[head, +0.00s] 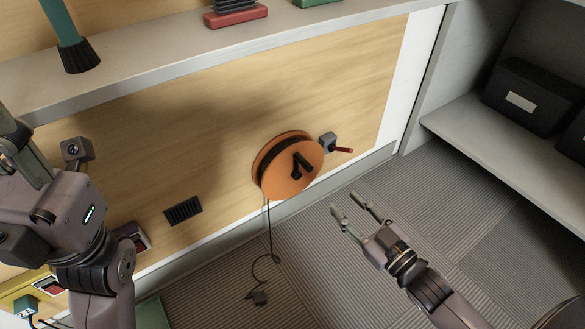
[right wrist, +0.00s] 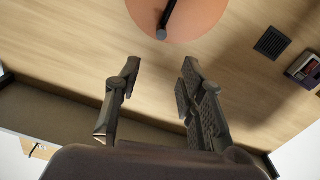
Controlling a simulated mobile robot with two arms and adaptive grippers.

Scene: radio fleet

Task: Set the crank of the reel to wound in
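The orange reel (head: 272,184) is mounted on the wooden wall panel. A black crank (head: 299,166) sits on its face, and a dark cable hangs from it. My right gripper (head: 346,203) is open and empty, to the lower right of the reel and apart from it. In the right wrist view its two fingers (right wrist: 161,75) are spread. The reel's lower part (right wrist: 205,22) and the end of the black crank (right wrist: 162,32) show beyond the fingertips there. My left arm is at the left edge of the head view, its gripper not clearly shown.
A small grey block with a red-tipped lever (head: 328,142) is right of the reel. A black vent (head: 183,210) is in the panel. The cable ends in a plug (head: 260,298) low down. A shelf (head: 180,72) runs above. A black bin (head: 530,98) stands at right. Grey floor is open below.

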